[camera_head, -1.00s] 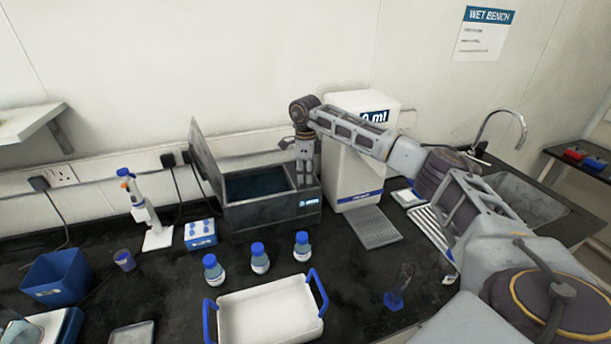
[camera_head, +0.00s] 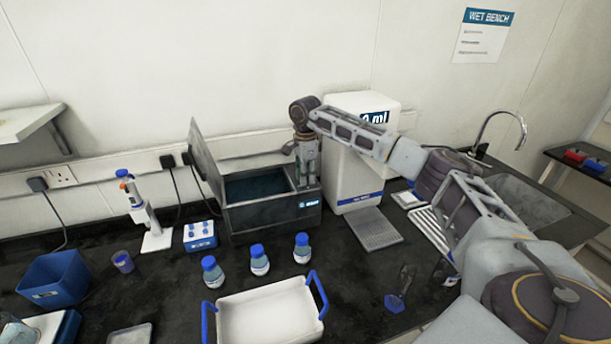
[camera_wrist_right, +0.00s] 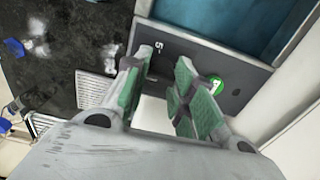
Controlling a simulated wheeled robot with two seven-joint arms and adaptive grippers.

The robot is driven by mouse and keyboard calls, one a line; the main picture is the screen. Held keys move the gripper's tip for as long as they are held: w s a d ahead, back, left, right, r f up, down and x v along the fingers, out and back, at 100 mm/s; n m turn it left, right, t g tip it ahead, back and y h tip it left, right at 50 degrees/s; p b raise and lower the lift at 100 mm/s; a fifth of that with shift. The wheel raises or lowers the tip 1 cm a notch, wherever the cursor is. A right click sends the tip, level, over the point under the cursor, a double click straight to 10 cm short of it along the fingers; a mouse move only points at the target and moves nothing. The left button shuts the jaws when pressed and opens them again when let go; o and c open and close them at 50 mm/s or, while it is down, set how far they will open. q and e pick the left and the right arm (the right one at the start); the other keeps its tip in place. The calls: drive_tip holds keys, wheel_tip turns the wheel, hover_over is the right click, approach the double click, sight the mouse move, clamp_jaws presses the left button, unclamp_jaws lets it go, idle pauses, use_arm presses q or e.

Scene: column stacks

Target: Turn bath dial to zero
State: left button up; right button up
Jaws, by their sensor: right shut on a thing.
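The water bath (camera_head: 262,222) is a dark grey box with its lid raised and blue-green water inside. My right gripper (camera_head: 307,182) points down at the bath's right end, beside the white dispenser. In the right wrist view its green-padded fingers (camera_wrist_right: 165,88) reach to the panel by the "5" mark and are shut on the bath dial. My left gripper is not in view.
The white dispenser (camera_head: 352,180) stands close on the right, with its drip tray (camera_head: 376,231) in front. Several blue-capped bottles (camera_head: 259,262) and a white tray with blue handles (camera_head: 268,315) stand in front of the bath. A pipette stand (camera_head: 152,225) is on the left.

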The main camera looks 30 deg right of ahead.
drive_tip(key=shift+r, duration=0.1)
drive_tip(key=o, duration=1.1)
drive_tip(key=shift+c, duration=0.2)
wheel_tip(320, 180, up, 12)
idle(0.7)
